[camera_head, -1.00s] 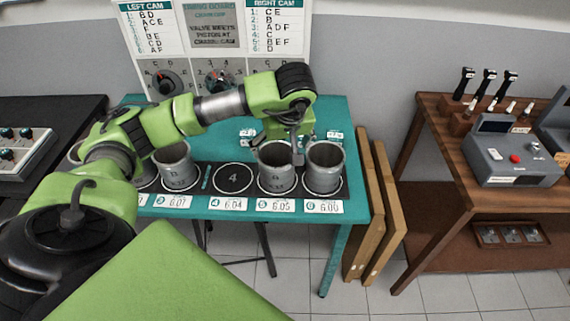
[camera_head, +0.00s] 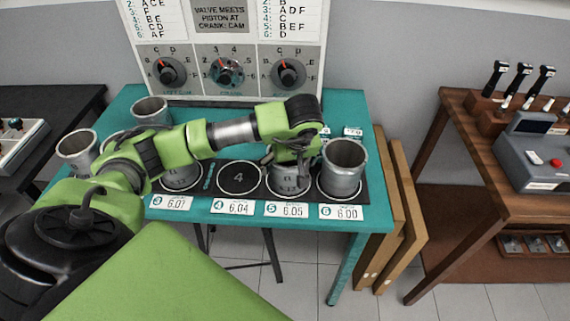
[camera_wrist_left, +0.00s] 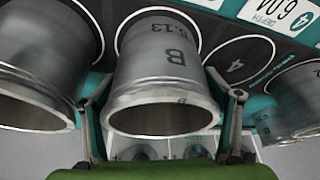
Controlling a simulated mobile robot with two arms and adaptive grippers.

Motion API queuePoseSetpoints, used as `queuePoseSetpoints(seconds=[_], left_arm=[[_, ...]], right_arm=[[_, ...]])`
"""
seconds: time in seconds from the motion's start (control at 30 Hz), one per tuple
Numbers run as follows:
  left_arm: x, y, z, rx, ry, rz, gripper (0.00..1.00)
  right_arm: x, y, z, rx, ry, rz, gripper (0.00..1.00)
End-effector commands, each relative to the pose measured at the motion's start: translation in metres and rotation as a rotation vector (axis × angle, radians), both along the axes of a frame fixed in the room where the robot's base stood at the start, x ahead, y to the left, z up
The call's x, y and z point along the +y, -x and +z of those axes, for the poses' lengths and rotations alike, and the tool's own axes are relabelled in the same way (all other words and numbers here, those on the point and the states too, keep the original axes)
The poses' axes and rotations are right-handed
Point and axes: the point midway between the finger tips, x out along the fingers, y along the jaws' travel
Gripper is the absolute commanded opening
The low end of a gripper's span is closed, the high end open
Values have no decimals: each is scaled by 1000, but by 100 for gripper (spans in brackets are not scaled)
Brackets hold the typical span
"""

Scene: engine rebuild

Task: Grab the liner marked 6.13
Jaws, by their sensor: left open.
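The liner marked B 6.13 (camera_wrist_left: 165,65) is a grey metal cylinder in the middle of the left wrist view. In the head view it stands upright at place 5 (camera_head: 288,180), its top hidden by my gripper. My left gripper (camera_wrist_left: 163,112) is open, with one finger on each side of this liner near its rim. I cannot tell whether the fingers touch it. In the head view the left gripper (camera_head: 288,158) is over place 5. My right gripper is not in view.
Another liner (camera_head: 343,168) stands close by at place 6. Place 4 (camera_head: 239,178) is empty; a liner (camera_head: 181,178) stands at place 3. Further liners stand at the left of the teal table (camera_head: 235,217). The dial board (camera_head: 228,70) is behind.

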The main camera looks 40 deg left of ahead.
Motion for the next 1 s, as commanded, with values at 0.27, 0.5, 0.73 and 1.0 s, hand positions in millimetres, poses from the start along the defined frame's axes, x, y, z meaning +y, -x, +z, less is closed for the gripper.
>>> queuePoseSetpoints(seconds=[0.27, 0.5, 0.73, 1.0], left_arm=[[0, 0, 0, -1, 1, 0, 63], [0, -1, 1, -2, 1, 0, 41], [0, 0, 1, -2, 1, 0, 41], [0, -2, 22, -8, 2, 0, 41]], right_arm=[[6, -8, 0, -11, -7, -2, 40], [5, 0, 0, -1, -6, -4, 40], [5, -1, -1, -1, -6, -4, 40], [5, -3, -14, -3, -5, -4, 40]])
